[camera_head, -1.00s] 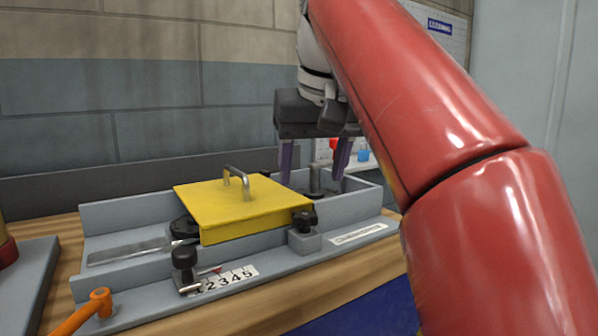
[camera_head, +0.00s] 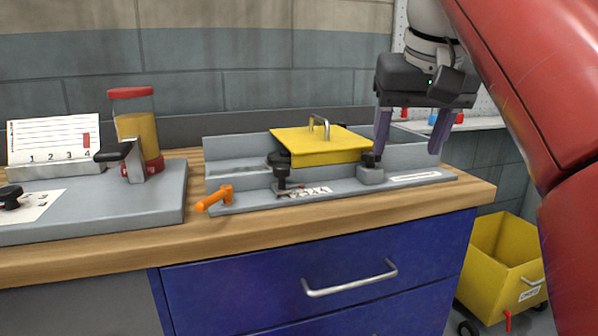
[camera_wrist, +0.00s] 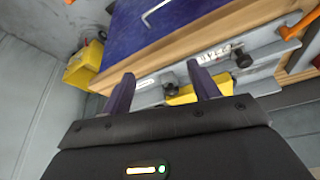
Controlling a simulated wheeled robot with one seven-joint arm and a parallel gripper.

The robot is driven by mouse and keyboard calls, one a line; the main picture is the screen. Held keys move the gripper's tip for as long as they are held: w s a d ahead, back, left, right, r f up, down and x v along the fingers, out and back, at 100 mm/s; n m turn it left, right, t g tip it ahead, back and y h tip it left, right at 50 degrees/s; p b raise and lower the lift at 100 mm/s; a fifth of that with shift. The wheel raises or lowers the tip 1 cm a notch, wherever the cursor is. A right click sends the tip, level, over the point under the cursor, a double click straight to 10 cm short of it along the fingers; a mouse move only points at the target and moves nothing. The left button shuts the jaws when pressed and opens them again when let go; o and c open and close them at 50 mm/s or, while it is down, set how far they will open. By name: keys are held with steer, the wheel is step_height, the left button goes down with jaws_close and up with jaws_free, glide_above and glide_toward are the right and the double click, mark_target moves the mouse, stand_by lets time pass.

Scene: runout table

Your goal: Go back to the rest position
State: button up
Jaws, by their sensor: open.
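My gripper (camera_head: 410,132) hangs open and empty at the right end of the runout fixture, in front of the back wall. Its two purple fingers point down and stand wide apart. In the wrist view my gripper (camera_wrist: 162,92) also shows open with nothing between the fingers. The grey fixture (camera_head: 240,188) sits on the wooden bench top. A yellow cover (camera_head: 325,150) with a metal handle (camera_head: 318,122) lies on it, left of my gripper and apart from it. Part of the cover (camera_wrist: 187,95) shows beyond the fingers in the wrist view.
An orange lever (camera_head: 214,198) sticks out at the fixture's front left. A second grey plate (camera_head: 150,200) stands at the left with a red-capped container (camera_head: 135,128) and a number card (camera_head: 55,137). Blue drawers (camera_head: 330,270) are below. A yellow bin (camera_head: 500,262) stands on the floor at right.

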steer(key=s+f, duration=0.4)
steer(key=f, duration=0.7)
steer(key=s+f, duration=0.4)
steer(key=f, duration=0.7)
steer(key=s+f+t, duration=0.1)
steer(key=s+f, duration=0.3)
steer(key=f, duration=0.7)
steer(key=shift+s+d, duration=0.35)
steer(key=shift+d, duration=0.05)
